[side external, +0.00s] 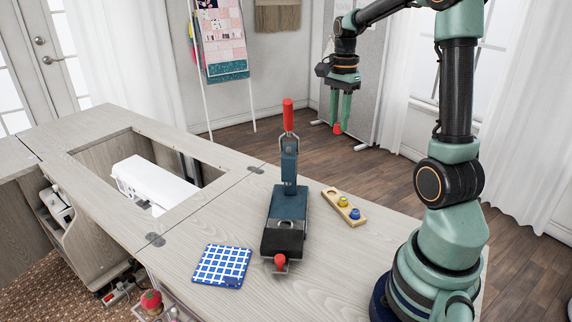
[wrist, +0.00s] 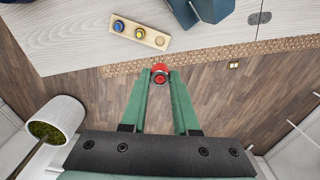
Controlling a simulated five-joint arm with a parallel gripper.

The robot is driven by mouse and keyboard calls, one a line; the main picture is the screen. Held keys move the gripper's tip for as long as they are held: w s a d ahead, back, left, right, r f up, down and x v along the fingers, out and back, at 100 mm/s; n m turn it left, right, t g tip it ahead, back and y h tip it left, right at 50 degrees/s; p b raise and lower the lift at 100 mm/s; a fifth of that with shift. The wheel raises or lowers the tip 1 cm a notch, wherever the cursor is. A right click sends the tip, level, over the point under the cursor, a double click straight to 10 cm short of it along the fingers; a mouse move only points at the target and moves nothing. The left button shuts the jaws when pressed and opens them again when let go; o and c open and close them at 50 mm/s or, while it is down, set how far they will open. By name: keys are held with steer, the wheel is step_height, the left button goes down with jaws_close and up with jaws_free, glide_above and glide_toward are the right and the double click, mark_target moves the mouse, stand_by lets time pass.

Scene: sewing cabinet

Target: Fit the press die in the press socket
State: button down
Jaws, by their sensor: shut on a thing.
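The red press die (side external: 337,128) is held between the fingertips of my gripper (side external: 342,110), high above the cabinet top. In the wrist view the die (wrist: 160,74) sits between the two green fingers of my gripper (wrist: 160,82), with the floor behind it. The press (side external: 288,205) stands on the cabinet top, dark blue with a raised red lever handle and a black front part with a red knob. The die is well apart from the press. I cannot make out the press socket clearly; the wrist view shows only part of the press (wrist: 197,10).
A wooden die holder (side external: 329,194) beside the press carries a yellow die (side external: 343,201) and a blue die (side external: 354,213); one hole is empty. A blue checked pad (side external: 221,265) lies left of the press. A white sewing machine (side external: 150,184) sits in the cabinet opening.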

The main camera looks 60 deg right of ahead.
steer(key=a+r+n, duration=0.3)
steer(key=a+r, duration=0.3)
steer(key=a, duration=0.3)
steer(key=a+r+n, duration=0.3)
steer(key=a+r, duration=0.2)
steer(key=a, duration=0.3)
steer(key=w+a+n, duration=0.2)
steer(key=w+a, duration=0.6)
steer(key=a, duration=0.1)
steer(key=s+d+f, duration=0.2)
steer(key=f, duration=0.6)
steer(key=s+d+f+m, duration=0.1)
steer(key=s+f, duration=0.1)
steer(key=f, duration=0.5)
steer(key=s+d+f+m, duration=0.1)
steer(key=s+d+f, duration=0.1)
steer(key=f, duration=0.6)
steer(key=shift+d+f, duration=0.3)
steer(key=shift+f, duration=1.95)
steer(key=shift+w+f, duration=0.1)
steer(key=shift+f, duration=0.5)
